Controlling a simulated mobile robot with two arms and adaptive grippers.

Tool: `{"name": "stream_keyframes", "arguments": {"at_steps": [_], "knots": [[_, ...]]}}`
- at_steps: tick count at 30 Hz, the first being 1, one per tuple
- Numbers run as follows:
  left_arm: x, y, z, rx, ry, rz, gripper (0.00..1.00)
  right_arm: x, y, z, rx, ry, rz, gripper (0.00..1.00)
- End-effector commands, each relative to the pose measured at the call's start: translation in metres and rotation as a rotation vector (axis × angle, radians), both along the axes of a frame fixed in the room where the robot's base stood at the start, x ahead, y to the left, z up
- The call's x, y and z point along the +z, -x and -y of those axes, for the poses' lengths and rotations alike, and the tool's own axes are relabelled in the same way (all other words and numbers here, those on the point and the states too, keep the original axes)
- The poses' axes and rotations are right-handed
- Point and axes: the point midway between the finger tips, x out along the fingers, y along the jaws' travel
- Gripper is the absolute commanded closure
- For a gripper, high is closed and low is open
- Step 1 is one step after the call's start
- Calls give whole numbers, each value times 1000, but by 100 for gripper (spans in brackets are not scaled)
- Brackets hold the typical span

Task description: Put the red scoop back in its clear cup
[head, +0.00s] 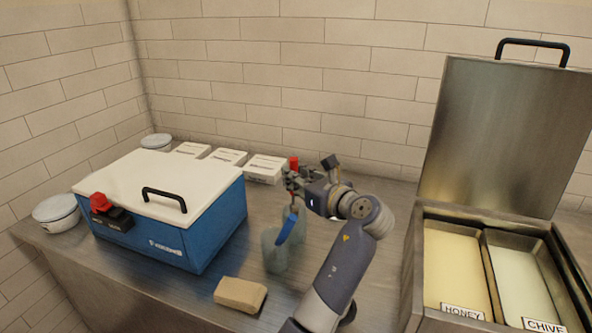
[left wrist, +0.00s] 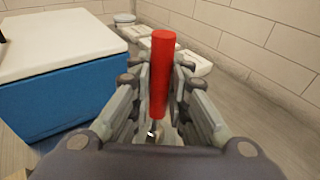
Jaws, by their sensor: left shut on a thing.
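My left gripper (head: 291,184) is shut on the red scoop (head: 293,162), whose red handle stands upright above the fingers. In the left wrist view the red handle (left wrist: 162,75) rises between the fingers of my left gripper (left wrist: 160,95), with a bit of metal below it. Two clear, bluish cups show in the head view. The front cup (head: 273,257) stands on the counter, with a tilted blue handle (head: 287,229) at its upper right. The other cup (head: 291,214) is just behind, below the gripper, partly covered. The scoop's lower end is hard to make out. My right gripper is not in view.
A blue box with a white lid (head: 165,180) stands at left, a tan block (head: 240,294) in front. White packs (head: 265,168) line the back wall. A steel bin (head: 497,255) with an open lid stands at right. Counter is clear between the cups and bin, except my arm.

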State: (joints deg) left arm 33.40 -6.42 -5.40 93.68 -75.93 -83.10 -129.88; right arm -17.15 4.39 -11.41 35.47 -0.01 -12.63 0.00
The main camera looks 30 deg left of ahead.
Motion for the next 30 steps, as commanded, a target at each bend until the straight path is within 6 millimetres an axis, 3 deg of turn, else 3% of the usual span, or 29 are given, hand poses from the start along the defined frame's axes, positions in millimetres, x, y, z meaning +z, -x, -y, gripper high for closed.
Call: {"name": "stream_keyframes", "arguments": {"at_steps": [15,29,30], "knots": [[-45,0,0,-1,-2,1,100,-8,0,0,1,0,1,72],[-51,0,0,-1,-1,2,100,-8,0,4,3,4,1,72],[-51,0,0,0,-1,2,75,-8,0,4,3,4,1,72]]}}
